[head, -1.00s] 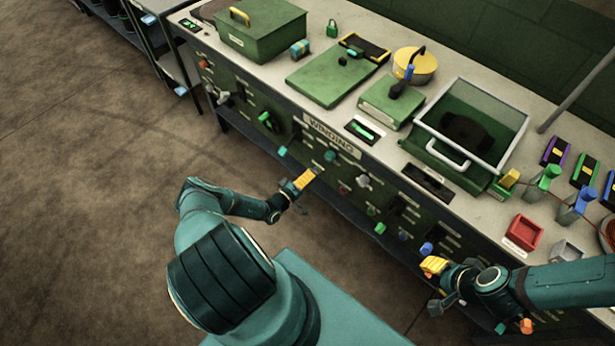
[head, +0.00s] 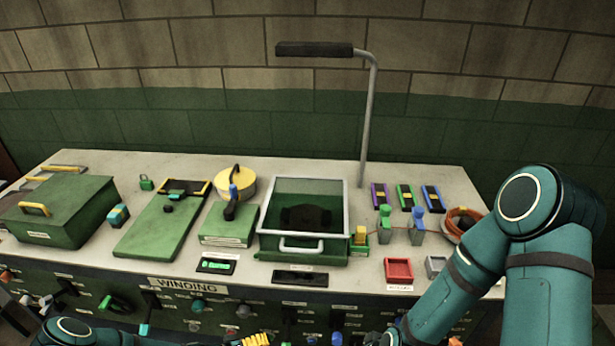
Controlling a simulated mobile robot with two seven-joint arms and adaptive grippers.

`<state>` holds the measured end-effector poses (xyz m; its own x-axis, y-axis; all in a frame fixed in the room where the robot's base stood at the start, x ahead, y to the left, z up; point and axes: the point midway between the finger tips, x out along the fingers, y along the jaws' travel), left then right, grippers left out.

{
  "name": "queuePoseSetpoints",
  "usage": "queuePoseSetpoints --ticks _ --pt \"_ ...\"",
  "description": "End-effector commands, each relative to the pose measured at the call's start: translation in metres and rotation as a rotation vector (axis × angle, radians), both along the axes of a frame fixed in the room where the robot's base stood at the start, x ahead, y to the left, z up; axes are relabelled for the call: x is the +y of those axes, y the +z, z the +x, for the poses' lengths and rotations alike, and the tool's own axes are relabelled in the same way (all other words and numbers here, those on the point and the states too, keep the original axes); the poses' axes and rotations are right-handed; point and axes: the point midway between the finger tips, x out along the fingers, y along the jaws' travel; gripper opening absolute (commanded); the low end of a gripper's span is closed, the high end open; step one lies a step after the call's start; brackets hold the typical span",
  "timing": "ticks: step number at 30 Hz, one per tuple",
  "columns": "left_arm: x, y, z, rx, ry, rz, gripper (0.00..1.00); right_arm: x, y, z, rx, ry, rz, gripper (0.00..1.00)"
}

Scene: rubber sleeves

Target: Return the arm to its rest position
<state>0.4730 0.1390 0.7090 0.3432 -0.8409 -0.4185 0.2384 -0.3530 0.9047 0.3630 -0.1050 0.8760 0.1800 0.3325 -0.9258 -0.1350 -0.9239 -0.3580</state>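My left arm (head: 72,330) shows only at the bottom left edge. The yellow-padded tip of my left gripper (head: 252,340) is cut off by the bottom edge, so its opening cannot be judged. My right arm (head: 480,270) is large at the right, bent, and reaches down to the bottom edge in front of the bench. The end of my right gripper (head: 388,339) is mostly out of frame, and I cannot tell whether it is open or shut. No held object is visible at either gripper.
The bench (head: 130,268) holds a green toolbox (head: 65,208), a green board (head: 160,225), a yellow pot (head: 236,182), a glass-lidded box (head: 303,215), a red tray (head: 398,270) and a lamp post (head: 368,120). Knobs line the bench front near my grippers.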

Motion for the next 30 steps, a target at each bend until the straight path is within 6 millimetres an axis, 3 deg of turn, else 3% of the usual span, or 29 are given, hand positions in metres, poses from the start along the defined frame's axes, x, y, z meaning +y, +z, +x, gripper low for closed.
queuePoseSetpoints --ticks 1,3,9,13,19,30 --pt "-0.017 0.001 -0.018 0.068 -0.111 0.073 0.74 0.0 -0.011 0.0 0.001 0.0 -0.001 0.47" --pt "-0.029 0.005 -0.042 0.156 -0.216 0.19 0.74 0.001 -0.019 -0.001 0.002 0.0 -0.002 0.47" --pt "-0.029 0.028 -0.09 0.244 -0.34 0.561 0.74 0.002 -0.043 -0.002 0.007 0.003 -0.004 0.47" --pt "-0.027 0.055 -0.102 0.187 -0.312 0.727 0.74 0.002 -0.056 -0.003 0.009 0.003 -0.006 0.47" --pt "-0.033 0.09 -0.111 0.083 -0.238 0.8 0.74 0.003 -0.066 -0.003 0.011 0.005 -0.008 0.47" --pt "-0.037 0.1 -0.113 0.058 -0.212 0.799 0.74 0.003 -0.067 -0.003 0.011 0.006 -0.008 0.47"
